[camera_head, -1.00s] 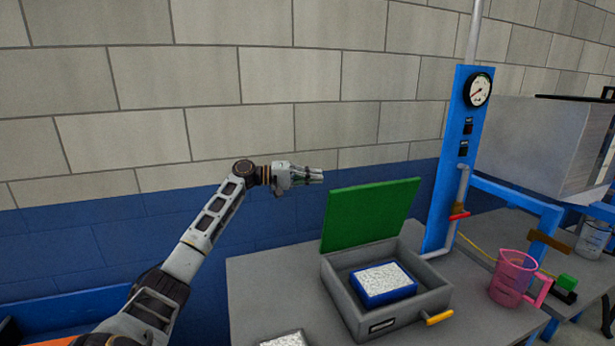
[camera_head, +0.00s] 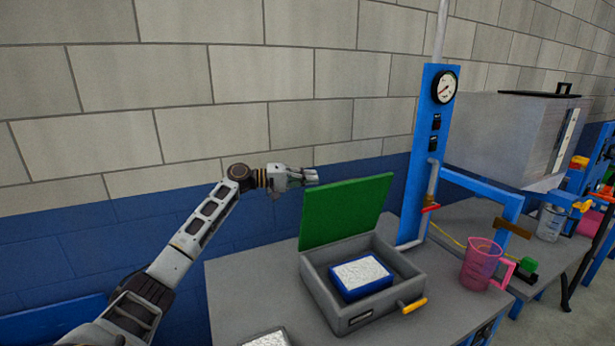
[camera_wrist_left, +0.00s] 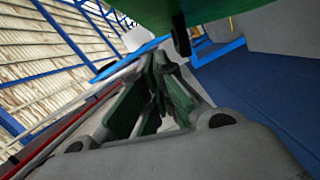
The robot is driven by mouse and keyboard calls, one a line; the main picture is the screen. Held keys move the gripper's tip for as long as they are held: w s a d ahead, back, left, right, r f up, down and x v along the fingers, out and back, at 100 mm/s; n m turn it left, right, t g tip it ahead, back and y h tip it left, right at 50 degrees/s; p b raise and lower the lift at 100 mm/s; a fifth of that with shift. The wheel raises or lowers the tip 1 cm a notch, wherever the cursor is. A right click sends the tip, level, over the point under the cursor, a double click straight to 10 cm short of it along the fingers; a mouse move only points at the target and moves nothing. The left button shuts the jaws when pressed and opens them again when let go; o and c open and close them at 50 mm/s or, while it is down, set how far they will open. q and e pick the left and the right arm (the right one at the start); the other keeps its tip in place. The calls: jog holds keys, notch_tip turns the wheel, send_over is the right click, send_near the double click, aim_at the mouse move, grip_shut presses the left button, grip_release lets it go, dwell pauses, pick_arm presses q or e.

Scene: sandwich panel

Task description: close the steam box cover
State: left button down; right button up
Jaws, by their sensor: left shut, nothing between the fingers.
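The steam box (camera_head: 362,289) is a grey open box on the grey table. Its green cover (camera_head: 346,210) stands raised and tilted back from the rear edge. A blue-rimmed block with a white speckled top (camera_head: 361,275) lies inside. In the left wrist view, the shut fingers (camera_wrist_left: 165,75) point up under a green surface, likely the cover (camera_wrist_left: 215,15). My right gripper is not in view.
A pink jug (camera_head: 482,264) stands right of the box. A blue post (camera_head: 425,150) with a gauge (camera_head: 444,87) rises behind it. A yellow handle (camera_head: 414,305) sticks out at the box's front right. Another speckled block (camera_head: 268,340) lies at the front edge.

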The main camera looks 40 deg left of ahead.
pick_arm(q)
jog(key=shift+s+d+f, duration=0.15)
jog(key=shift+s+d, duration=0.2)
jog(key=shift+d, duration=0.2)
jog(key=shift+s+d+f, duration=0.15)
jog(key=shift+s+d, duration=0.15)
jog(key=shift+d, duration=0.25)
jog(key=shift+d, duration=0.15)
